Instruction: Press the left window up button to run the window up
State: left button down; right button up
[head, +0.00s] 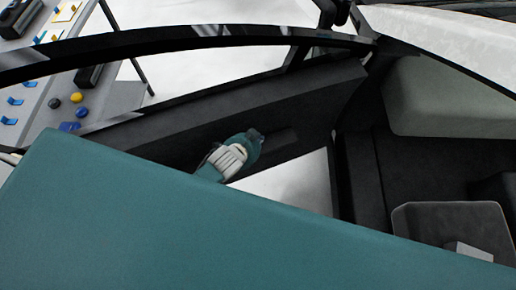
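The dark door panel (300,104) of a car runs across the middle, below a curved black window frame (185,42). A darker rectangular patch (284,143) on the panel's inner side looks like the switch area; no single window button can be made out. My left gripper (256,136), teal and white with a dark tip, is at the panel just left of this patch. Its fingers are too small and dark to tell open from shut, and I cannot tell whether it touches the panel. I cannot tell where the window glass stands. My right gripper is not in view.
The dark car interior, with a grey seat-like part (450,225), lies at right. A pale grey dashboard (450,95) is above it. Much of the lower view is blocked.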

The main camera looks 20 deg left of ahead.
pick_arm(q)
jog(key=shift+f+b, duration=0.5)
jog(key=shift+f, duration=0.65)
jog(key=shift+f, duration=0.15)
dwell(0.5)
jog(key=shift+f, duration=0.25)
